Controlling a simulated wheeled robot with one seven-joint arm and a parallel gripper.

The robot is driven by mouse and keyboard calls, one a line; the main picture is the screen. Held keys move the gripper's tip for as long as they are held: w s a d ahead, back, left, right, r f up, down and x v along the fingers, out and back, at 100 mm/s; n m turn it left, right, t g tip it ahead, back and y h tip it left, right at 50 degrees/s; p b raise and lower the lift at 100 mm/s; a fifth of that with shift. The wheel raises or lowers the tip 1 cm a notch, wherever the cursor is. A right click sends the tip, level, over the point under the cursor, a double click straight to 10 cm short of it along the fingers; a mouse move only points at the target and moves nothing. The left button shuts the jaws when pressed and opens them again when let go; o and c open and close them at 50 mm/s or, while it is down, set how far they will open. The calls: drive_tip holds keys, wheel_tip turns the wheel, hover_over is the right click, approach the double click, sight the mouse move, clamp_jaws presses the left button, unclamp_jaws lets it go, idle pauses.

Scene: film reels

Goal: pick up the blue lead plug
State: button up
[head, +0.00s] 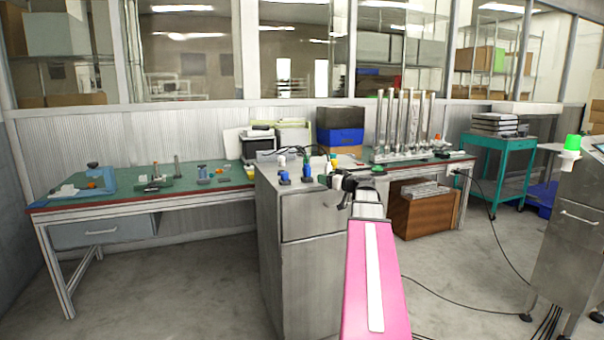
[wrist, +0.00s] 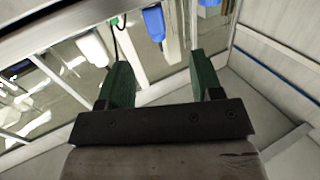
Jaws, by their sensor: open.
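Small blue plugs stand on top of the grey metal cabinet: one blue plug (head: 284,178) near its left front edge, and another blue plug (head: 306,171) a little to the right. I cannot tell which is the lead plug. In the wrist view a blue piece (wrist: 153,22) shows at the top, beyond and between the fingers, and another blue piece (wrist: 209,2) is cut off by the top edge. My gripper (wrist: 164,80) is open, its two green fingers apart with nothing between them. In the head view my dark gripper (head: 335,180) is over the cabinet top, right of the plugs, partly hidden by my arm.
The grey cabinet (head: 300,255) stands in front of a green-topped bench (head: 135,192). Small white and yellow pieces also stand on the cabinet near my gripper. Tall metal posts (head: 405,120) stand on the bench at right. Open floor lies left of the cabinet; cables run at right.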

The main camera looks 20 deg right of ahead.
sight(309, 169)
drive_tip(key=shift+t, duration=0.3)
drive_tip(key=x, duration=0.7)
drive_tip(key=d+x, duration=0.1)
drive_tip(key=x, duration=0.2)
drive_tip(key=shift+w+a+r, duration=0.2)
drive_tip(key=shift+w+r, duration=0.2)
drive_tip(key=shift+w, duration=0.1)
drive_tip(key=c, duration=1)
